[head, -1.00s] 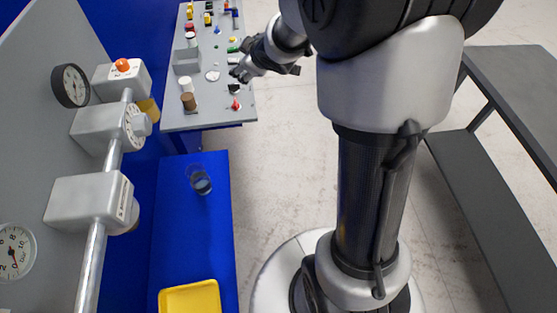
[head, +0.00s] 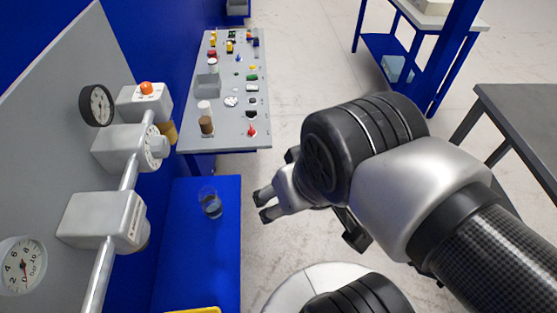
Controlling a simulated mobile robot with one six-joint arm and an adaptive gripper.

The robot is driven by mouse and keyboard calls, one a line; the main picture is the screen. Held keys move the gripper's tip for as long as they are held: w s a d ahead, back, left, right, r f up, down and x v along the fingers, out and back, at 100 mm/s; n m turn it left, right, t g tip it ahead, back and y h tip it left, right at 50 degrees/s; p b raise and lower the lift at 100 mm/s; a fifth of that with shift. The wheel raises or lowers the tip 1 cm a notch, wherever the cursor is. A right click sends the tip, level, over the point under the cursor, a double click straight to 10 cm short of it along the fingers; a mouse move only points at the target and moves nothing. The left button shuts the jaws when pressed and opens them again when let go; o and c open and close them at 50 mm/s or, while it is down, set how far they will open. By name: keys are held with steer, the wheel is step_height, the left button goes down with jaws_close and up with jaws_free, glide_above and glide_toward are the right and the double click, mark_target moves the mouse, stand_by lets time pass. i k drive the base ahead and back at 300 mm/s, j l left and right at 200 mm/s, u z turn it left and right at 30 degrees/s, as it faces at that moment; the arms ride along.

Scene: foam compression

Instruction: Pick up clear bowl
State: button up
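The clear bowl (head: 210,203) looks like a small transparent cup with a darker lower part. It stands on the blue bench at the left of centre in the head view. My gripper (head: 262,206) is to the right of the bowl, apart from it. Its two fingers point left toward the bowl and are spread, with nothing between them. How high the gripper is above the bench is hard to tell.
The blue bench (head: 190,265) carries a yellow tray (head: 195,311) at the bottom edge. A grey panel with gauges and a pipe (head: 125,180) stands left. A grey table (head: 238,135) with several small objects is behind. A dark table (head: 520,110) stands right.

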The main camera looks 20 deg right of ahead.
mark_target(208, 197)
steer(key=k+j+u, duration=0.7)
steer(key=j+u, duration=0.15)
steer(key=l+u, duration=0.15)
steer(key=u, duration=0.25)
steer(key=l+u, duration=0.1)
steer(key=u, duration=0.3)
steer(key=k+l+u, duration=0.15)
steer(key=l, duration=0.25)
steer(key=k+l+u, duration=0.1)
steer(key=l, duration=0.3)
steer(key=k+l+u, duration=0.15)
steer(key=k+l, duration=0.15)
steer(key=k+l+u, duration=0.15)
steer(key=l, duration=0.3)
steer(key=i+l, duration=0.15)
steer(key=i, duration=0.05)
